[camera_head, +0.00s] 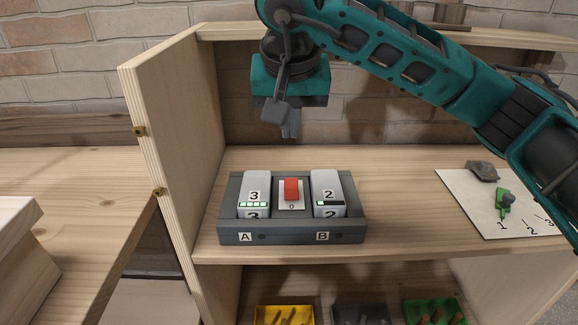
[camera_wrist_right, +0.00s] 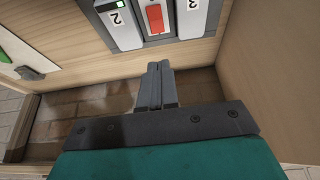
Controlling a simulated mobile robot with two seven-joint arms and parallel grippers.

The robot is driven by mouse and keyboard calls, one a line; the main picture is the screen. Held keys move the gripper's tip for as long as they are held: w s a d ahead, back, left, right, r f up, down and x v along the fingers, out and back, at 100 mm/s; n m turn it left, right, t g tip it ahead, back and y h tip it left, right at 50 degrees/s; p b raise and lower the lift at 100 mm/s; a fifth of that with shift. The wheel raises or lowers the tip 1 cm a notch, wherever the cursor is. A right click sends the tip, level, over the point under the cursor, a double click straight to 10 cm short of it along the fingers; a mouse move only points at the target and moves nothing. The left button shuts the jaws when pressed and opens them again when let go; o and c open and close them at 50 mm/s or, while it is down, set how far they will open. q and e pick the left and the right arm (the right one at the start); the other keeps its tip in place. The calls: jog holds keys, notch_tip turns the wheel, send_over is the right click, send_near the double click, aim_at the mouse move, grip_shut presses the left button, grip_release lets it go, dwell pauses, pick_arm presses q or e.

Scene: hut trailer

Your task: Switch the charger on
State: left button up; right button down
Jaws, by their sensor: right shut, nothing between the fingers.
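The grey charger (camera_head: 292,236) sits on the wooden shelf, with bays marked A and B. A light grey battery (camera_head: 256,183) marked 3 is in bay A, its bar lit green. A battery (camera_head: 327,182) marked 2 is in bay B, its bar mostly dark. Between them is a red switch (camera_head: 291,188) on a white plate, with a 0 visible below it. The switch also shows in the right wrist view (camera_wrist_right: 155,18). My right gripper (camera_head: 290,131) is shut and empty, pointing down above and behind the charger, apart from it. My left gripper is not in view.
A white sheet (camera_head: 485,217) numbered 1, 2, 3 lies on the right, with a green item (camera_head: 504,201) and a grey lump (camera_head: 482,170). An upright wooden side panel (camera_head: 172,140) stands left of the charger. Yellow, grey and green bins sit on the lower shelf.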

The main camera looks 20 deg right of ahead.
aim_at(289, 179)
jog(key=shift+f, duration=0.15)
jog(key=x, duration=1.3)
jog(key=shift+w+f+b, duration=0.2)
jog(key=shift+f+b, duration=0.1)
jog(key=shift+f, duration=0.05)
jog(key=shift+w+d+f+g+p, duration=0.15)
jog(key=shift+w+g+p, duration=0.15)
jog(key=shift+g+p, duration=0.2)
jog(key=shift+f, duration=0.2)
jog(key=shift+s, duration=0.1)
